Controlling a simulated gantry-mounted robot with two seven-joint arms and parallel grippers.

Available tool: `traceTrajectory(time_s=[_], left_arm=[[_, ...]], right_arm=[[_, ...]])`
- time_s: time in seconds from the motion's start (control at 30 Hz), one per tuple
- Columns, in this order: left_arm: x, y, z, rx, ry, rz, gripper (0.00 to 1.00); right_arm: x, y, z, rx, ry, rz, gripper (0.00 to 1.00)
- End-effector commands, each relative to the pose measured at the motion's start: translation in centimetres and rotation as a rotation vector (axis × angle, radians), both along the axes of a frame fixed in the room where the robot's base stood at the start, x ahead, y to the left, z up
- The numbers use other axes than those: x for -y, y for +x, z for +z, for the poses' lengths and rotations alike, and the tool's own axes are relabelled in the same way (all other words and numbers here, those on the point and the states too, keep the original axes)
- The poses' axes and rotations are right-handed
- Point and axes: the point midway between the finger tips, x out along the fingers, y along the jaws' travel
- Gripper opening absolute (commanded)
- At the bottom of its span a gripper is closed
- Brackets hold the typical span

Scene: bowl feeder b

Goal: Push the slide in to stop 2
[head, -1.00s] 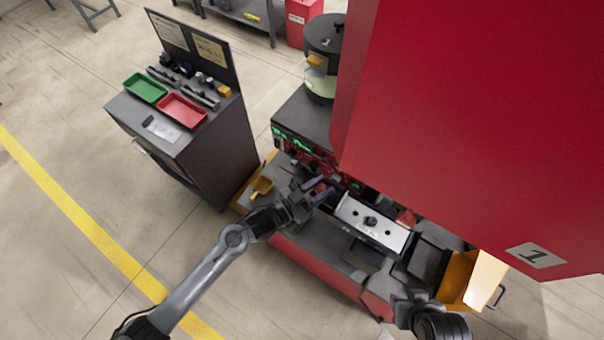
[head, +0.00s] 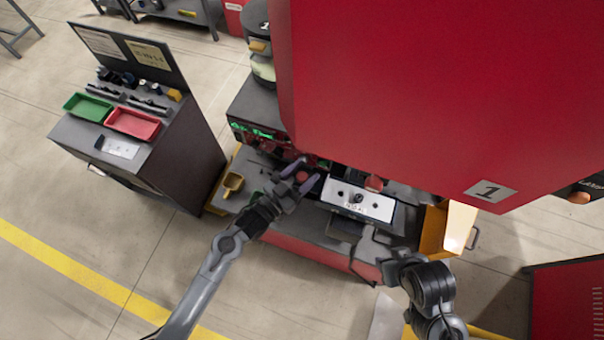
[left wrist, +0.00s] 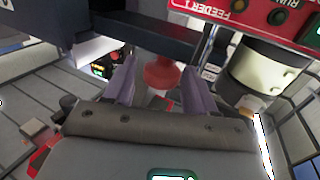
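A round red knob (head: 302,177) sits at the left end of the machine's work area, probably on the slide; the slide's body and stop marks cannot be made out. My left gripper (head: 297,178) is at this knob with its purple fingers apart. In the left wrist view the red knob (left wrist: 162,73) lies between the two fingers (left wrist: 160,82), with a gap visible on each side. My right gripper (head: 366,244) is in front of the light plate (head: 345,193) with dark knobs; its fingertips are too unclear to read.
A red machine panel (head: 400,90) marked 1 hangs over the work area's back and right. A second red piece (head: 375,183) stands behind the plate. A yellow scoop (head: 232,184) lies at left. A cabinet with green (head: 88,107) and red trays (head: 133,123) stands farther left.

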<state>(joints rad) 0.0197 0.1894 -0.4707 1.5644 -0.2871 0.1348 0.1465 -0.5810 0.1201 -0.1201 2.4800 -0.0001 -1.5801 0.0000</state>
Motion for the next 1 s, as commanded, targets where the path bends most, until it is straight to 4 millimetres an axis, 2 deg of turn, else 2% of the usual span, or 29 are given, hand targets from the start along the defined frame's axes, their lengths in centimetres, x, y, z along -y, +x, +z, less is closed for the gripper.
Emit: traceTrajectory(time_s=[0.33,0.8,1.0], left_arm=[[-0.7,-0.8,-0.6,-0.009,0.005,0.001,0.56],[-5.8,-6.2,-0.6,-0.006,0.004,-0.001,0.56],[-7.2,-7.5,-0.4,-0.005,0.003,0.001,0.56]], right_arm=[[0.0,0.0,-0.3,0.0,0.0,0.0,0.43],[0.0,0.0,-1.8,0.001,-0.001,0.001,0.43],[0.0,0.0,-2.1,0.001,-0.001,0.001,0.43]])
